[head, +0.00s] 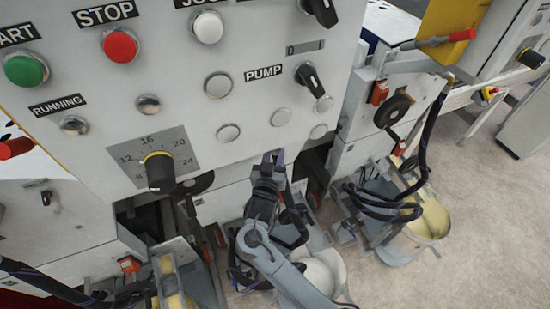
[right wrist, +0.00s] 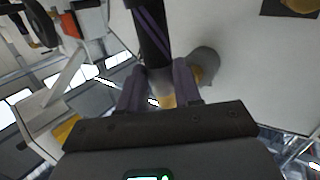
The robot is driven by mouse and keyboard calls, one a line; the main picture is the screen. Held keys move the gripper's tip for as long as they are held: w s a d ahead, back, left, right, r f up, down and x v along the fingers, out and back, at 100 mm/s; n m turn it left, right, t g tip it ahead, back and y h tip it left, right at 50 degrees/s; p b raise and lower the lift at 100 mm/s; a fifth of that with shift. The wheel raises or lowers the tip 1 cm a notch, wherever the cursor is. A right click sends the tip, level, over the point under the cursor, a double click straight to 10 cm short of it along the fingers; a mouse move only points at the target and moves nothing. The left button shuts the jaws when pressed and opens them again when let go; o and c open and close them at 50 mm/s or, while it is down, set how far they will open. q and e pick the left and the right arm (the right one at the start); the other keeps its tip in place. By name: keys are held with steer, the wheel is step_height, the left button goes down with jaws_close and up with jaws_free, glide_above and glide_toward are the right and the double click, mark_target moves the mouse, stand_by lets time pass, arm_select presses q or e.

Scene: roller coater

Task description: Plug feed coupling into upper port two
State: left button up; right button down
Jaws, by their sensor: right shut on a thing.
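My right gripper (head: 273,158) is at the lower edge of the white control panel, its purple fingertips against or just in front of the panel. In the right wrist view my right gripper (right wrist: 158,88) is shut on the feed coupling (right wrist: 168,101), of which a small brass-coloured part shows low between the fingers. A black hose with a purple stripe (right wrist: 150,35) runs up from between the fingers. A grey round fitting (right wrist: 207,62) stands on the pale panel beside the right finger. I cannot tell which port it is, or whether the coupling touches anything. My left gripper is not in view.
The control panel (head: 232,102) carries buttons, a PUMP switch (head: 310,79) and a dial with a black knob (head: 160,172). Black hoses (head: 385,203) and a bucket (head: 432,220) stand at the right. A white container (head: 325,270) is below my right arm. Clear floor (head: 480,225) lies far right.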

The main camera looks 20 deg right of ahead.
steer(key=shift+w+r, duration=0.1)
steer(key=shift+w, duration=0.3)
steer(key=shift+w+b, duration=0.5)
steer(key=shift+w, duration=0.1)
steer(key=c, duration=0.7)
jaws_free()
steer(key=shift+s, duration=0.15)
